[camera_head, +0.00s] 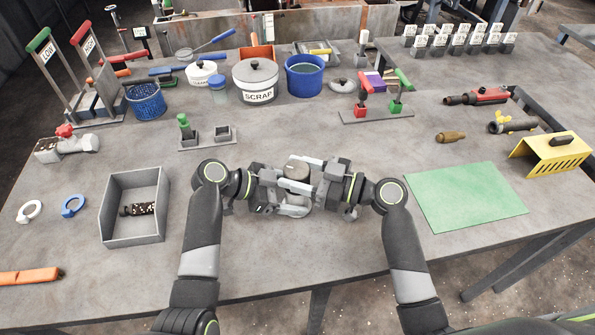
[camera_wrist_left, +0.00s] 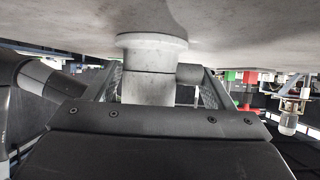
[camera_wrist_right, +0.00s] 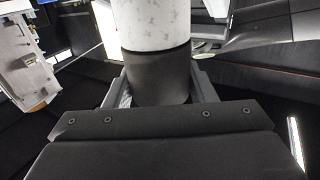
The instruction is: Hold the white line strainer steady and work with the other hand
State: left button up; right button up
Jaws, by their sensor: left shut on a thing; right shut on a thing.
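The white line strainer (camera_head: 297,170) is at the middle of the table's front part, between my two grippers, which mostly hide it in the head view. My left gripper (camera_head: 283,190) is shut on its pale grey flanged body (camera_wrist_left: 150,75), which stands between the fingers in the left wrist view. My right gripper (camera_head: 318,182) comes in from the right and is shut on a dark grey cylindrical part (camera_wrist_right: 158,80) of it. A speckled white section (camera_wrist_right: 150,22) adjoins that dark part in the right wrist view. Whether the strainer touches the table is unclear.
A grey open tray (camera_head: 133,241) with a speckled dark cylinder lies left of my left arm. A green mat (camera_head: 465,196) lies to the right. A lidded scrap pot (camera_head: 256,82) and a blue bucket (camera_head: 305,76) stand behind. The table around the grippers is clear.

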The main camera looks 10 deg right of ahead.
jog(key=shift+f, duration=0.25)
jog(key=o, duration=1.2)
jog(key=shift+r, duration=0.1)
jog(key=shift+n+g, duration=0.3)
jog(key=shift+g, duration=0.1)
jog(key=n+g+y, duration=0.1)
jog(key=g, duration=0.1)
jog(key=n+g, duration=0.1)
jog(key=g, duration=0.1)
jog(key=shift+w+r+n+y, duration=0.1)
jog(key=shift+w+n+y, duration=0.05)
jog(key=shift+n+y, duration=0.25)
jog(key=n+g, duration=0.2)
jog(key=g, duration=0.2)
jog(key=n+g, duration=0.3)
jog(key=g, duration=0.1)
